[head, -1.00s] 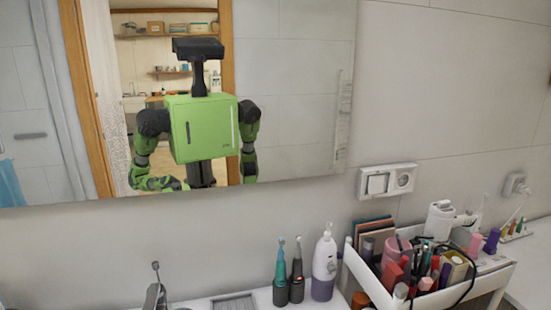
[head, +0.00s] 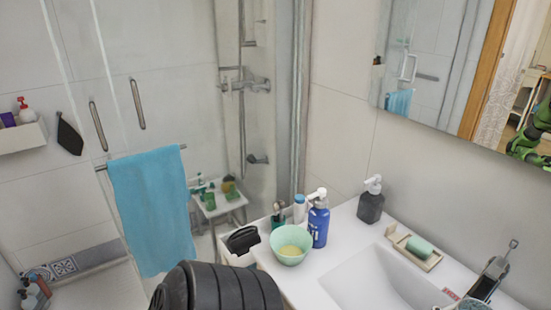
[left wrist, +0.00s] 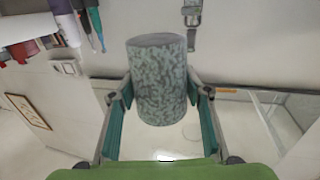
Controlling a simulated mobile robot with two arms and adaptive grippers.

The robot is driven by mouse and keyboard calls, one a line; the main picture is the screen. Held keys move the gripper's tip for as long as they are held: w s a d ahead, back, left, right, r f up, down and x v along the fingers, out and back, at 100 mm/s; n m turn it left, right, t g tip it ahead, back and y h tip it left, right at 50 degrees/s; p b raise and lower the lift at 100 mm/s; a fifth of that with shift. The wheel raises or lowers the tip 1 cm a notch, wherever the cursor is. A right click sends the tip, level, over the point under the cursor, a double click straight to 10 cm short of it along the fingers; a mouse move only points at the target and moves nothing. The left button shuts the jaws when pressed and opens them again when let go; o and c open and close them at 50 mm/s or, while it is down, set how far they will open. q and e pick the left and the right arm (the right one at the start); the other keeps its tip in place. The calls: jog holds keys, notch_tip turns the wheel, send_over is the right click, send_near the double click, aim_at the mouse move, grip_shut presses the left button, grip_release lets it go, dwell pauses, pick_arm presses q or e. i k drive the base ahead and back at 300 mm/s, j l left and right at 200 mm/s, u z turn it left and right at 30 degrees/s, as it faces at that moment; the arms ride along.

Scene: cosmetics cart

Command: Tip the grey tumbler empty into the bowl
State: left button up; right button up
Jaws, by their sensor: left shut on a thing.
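The grey tumbler (left wrist: 160,82) is a speckled grey-green cylinder in the left wrist view. My left gripper (left wrist: 160,100) is shut on it, with one finger on each side. Its contents are hidden. The bowl (head: 290,243) is mint green and stands on the near left part of the white counter in the head view, with something pale yellow inside. A round grey rim at the bottom right edge of the head view may be the tumbler, but it is mostly cut off. My right gripper is in neither view.
A blue pump bottle (head: 318,222) stands close to the bowl's right side. A dark soap dispenser (head: 371,201), a soap tray (head: 412,248) and a tap (head: 490,279) line the back of the sink (head: 385,278). A black item (head: 242,240) is left of the bowl.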

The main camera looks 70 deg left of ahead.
aim_at(290, 243)
jog(key=k+u, duration=0.2)
jog(key=k, duration=0.15)
jog(key=k+j+u, duration=0.15)
jog(key=k, duration=0.2)
jog(key=i+j+u, duration=0.15)
jog(key=u, duration=0.65)
jog(key=i+j, duration=0.1)
jog(key=i, duration=0.25)
